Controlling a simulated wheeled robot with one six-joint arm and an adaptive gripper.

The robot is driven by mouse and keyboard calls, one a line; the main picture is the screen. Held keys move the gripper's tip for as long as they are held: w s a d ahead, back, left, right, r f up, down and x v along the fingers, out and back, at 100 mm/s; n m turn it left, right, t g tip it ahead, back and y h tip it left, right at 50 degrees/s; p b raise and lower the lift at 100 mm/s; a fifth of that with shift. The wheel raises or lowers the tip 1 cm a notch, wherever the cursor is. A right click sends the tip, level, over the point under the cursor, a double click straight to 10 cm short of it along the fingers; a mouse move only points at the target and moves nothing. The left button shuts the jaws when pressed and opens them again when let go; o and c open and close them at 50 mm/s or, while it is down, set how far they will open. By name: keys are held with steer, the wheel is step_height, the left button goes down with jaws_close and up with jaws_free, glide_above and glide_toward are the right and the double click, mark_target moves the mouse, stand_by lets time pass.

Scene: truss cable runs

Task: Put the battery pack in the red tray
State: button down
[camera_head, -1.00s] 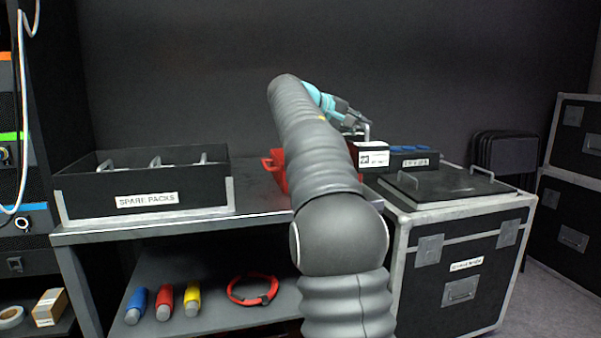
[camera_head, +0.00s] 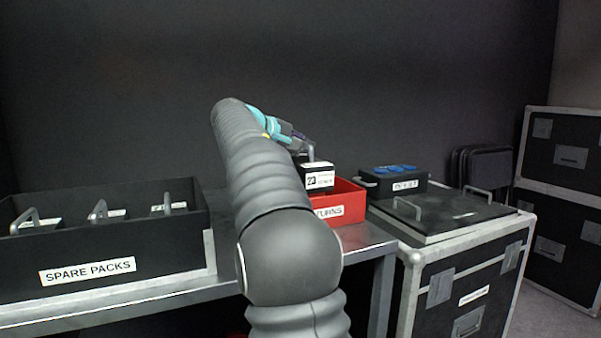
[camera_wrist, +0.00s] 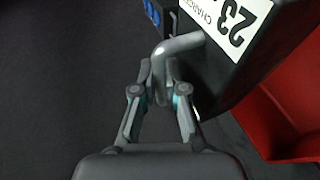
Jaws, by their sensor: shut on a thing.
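The battery pack (camera_head: 319,177) is a black box with a white label reading 23 and a grey handle on top. My gripper (camera_head: 308,152) is shut on that handle, and the pack hangs from it. In the wrist view the fingers (camera_wrist: 160,92) grip the handle, beside the pack's dark body (camera_wrist: 213,78). The red tray (camera_head: 352,207), its label partly hidden, stands on the grey bench. The pack shows at the tray's left part in the head view; my arm hides what is below. In the wrist view the tray (camera_wrist: 288,112) lies right of the pack.
A black SPARE PACKS bin (camera_head: 150,245) with several handled packs stands left on the bench. Right of the tray are a black box with blue round tops (camera_head: 395,181) and a black case (camera_head: 445,215) with handles. Stacked cases stand far right.

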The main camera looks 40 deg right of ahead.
steer(key=shift+s+f+b, duration=0.1)
steer(key=shift+f+b, duration=0.75)
steer(key=shift+f, duration=3.05)
steer(key=shift+f, duration=0.1)
steer(key=c, duration=1.2)
jaws_free()
steer(key=shift+f, duration=0.15)
steer(key=shift+r, duration=0.2)
steer(key=v, duration=1.2)
